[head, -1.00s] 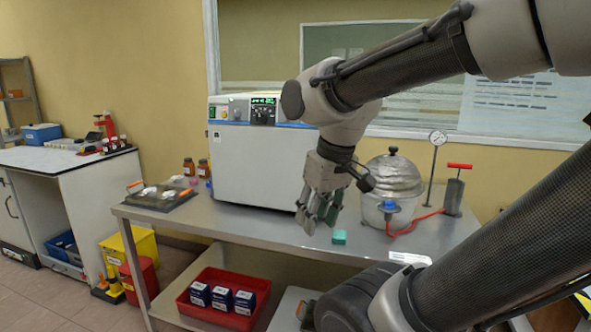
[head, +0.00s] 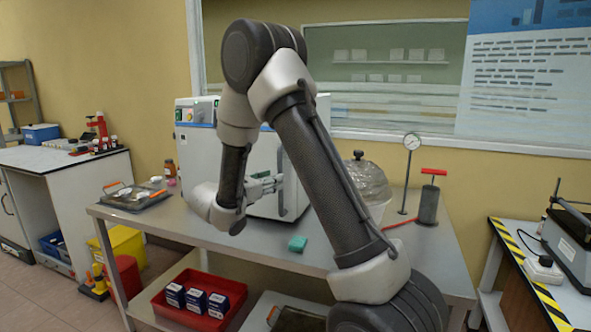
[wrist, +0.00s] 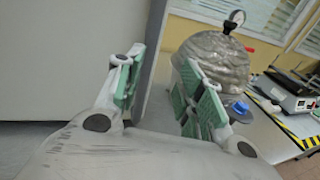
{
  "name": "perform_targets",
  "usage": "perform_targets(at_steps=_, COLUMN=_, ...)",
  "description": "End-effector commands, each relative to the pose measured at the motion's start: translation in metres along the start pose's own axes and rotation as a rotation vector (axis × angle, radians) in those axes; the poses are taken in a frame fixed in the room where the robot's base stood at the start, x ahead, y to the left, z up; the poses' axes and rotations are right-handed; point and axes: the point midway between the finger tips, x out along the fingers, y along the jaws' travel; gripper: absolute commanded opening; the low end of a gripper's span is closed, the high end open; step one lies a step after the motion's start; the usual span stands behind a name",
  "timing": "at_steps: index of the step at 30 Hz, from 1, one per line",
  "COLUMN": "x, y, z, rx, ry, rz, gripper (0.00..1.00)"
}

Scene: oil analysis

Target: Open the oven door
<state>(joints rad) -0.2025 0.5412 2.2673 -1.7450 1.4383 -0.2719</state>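The oven (head: 200,150) is a white box on the steel table, with its control panel along the top. My arm hides much of its front. Its door looks closed. In the wrist view the green-padded fingers are apart (wrist: 162,88), and the oven front (wrist: 65,60) fills the left. The strip along its right edge passes between the fingers.
A red bin (head: 175,312) with blue boxes sits below. Another bench stands at right.

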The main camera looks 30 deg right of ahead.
Motion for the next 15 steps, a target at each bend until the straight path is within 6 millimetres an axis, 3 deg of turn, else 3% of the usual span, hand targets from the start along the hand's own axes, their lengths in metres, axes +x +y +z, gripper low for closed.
perform_targets(at_steps=3, x=-0.005, y=0.016, z=0.013, rx=-0.039, ry=-0.058, rz=0.065, gripper=0.38)
perform_targets(at_steps=5, x=0.0, y=0.015, z=0.017, rx=-0.058, ry=-0.073, rz=0.059, gripper=0.38)
perform_targets(at_steps=15, x=0.054, y=0.017, z=0.019, rx=-0.059, ry=-0.068, rz=0.056, gripper=0.38)
